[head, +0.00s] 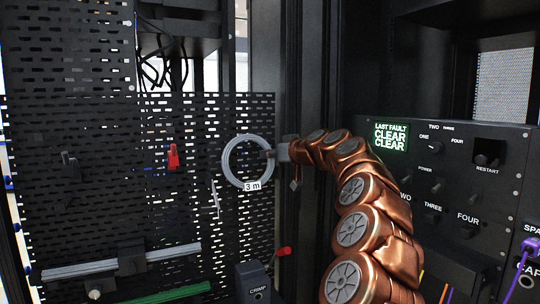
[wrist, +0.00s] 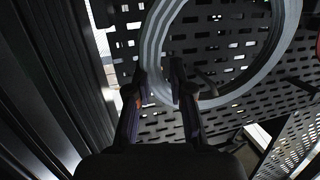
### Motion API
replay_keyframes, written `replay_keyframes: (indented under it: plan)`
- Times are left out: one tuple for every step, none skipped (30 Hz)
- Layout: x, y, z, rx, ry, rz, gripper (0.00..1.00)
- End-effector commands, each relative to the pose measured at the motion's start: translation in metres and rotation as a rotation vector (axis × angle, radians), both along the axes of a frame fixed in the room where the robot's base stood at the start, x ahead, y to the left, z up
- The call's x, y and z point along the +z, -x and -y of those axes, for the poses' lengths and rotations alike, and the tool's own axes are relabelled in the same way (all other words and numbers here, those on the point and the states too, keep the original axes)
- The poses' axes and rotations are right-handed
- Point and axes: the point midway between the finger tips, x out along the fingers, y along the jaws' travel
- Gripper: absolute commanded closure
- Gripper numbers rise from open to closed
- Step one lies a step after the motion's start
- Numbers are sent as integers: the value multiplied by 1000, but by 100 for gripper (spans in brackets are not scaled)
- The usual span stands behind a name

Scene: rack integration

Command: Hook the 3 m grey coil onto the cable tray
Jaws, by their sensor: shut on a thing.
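The grey coil (head: 225,161) is a ring with a "3 m" tag (head: 252,186) at its bottom in the head view. My gripper (head: 274,154) is shut on the coil's right side and holds it upright before a black perforated panel (head: 120,125). I cannot tell whether this panel is the cable tray. In the wrist view the coil (wrist: 153,45) passes between the two fingers of my gripper (wrist: 157,86). A dark peg-like part shows just right of the fingers, within the ring. I cannot tell whether the coil touches it.
A red piece (head: 173,157) and a dark piece (head: 70,165) are on the panel to the left. Grey and green rails (head: 165,294) lie below, by a box marked CRIMP (head: 256,282). A dark rack post and a control panel (head: 455,150) stand at the right.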

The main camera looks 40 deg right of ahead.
Motion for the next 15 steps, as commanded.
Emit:
replay_keyframes:
  plan:
    - [-1, -1, 0, 0, 0, 1, 100]
    - [-1, -1, 0, 0, 0, 1, 100]
    - [-2, -2, 0, 0, 0, 0, 100]
    - [-2, -3, 1, 0, 0, 0, 100]
    - [-3, -3, 1, 0, 0, 0, 100]
    - [-3, -4, 1, 0, 0, 0, 100]
    - [-4, -4, 1, 0, 0, 0, 100]
    - [-4, -5, 1, 0, -1, 0, 100]
    - [-5, -5, 2, 0, -1, 0, 100]
    - [-5, -6, 2, 0, -1, 0, 100]
    - [-6, -6, 2, 0, -1, -1, 100]
    - [-6, -7, 2, 0, -1, -1, 100]
    - [-6, -7, 2, 0, -1, -1, 100]
    - [-7, -8, 2, 0, -1, -1, 100]
    - [-7, -8, 3, 0, -1, -1, 100]
